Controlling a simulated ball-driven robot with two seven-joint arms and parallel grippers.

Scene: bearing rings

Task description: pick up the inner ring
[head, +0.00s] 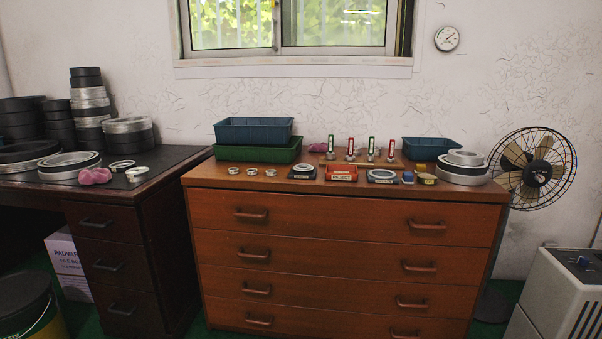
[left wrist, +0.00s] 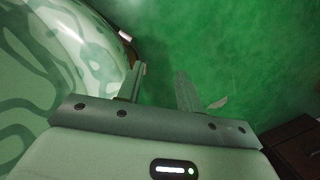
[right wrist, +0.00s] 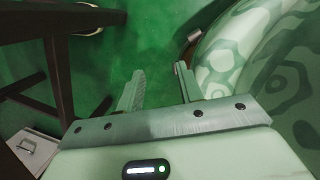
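Several small silver rings (head: 252,171) stand in a row on the front left of the wooden dresser top (head: 330,184). A ring lies on a small dark tray (head: 302,173), and a larger ring (head: 382,176) lies on another dark holder right of the red reject bin (head: 341,173). I cannot tell which of these is the inner ring. My left gripper (left wrist: 160,70) is open and empty over the green floor. My right gripper (right wrist: 159,70) is open and empty over the floor. Neither gripper shows in the head view, and both are away from the rings.
Blue (head: 253,131) and green (head: 257,150) bins stand at the back left of the dresser. Upright gauges on a board (head: 361,159) stand behind the reject bin. Large stacked rings (head: 463,168) are at the right end. A dark desk (head: 40,180) with ring stacks adjoins on the left.

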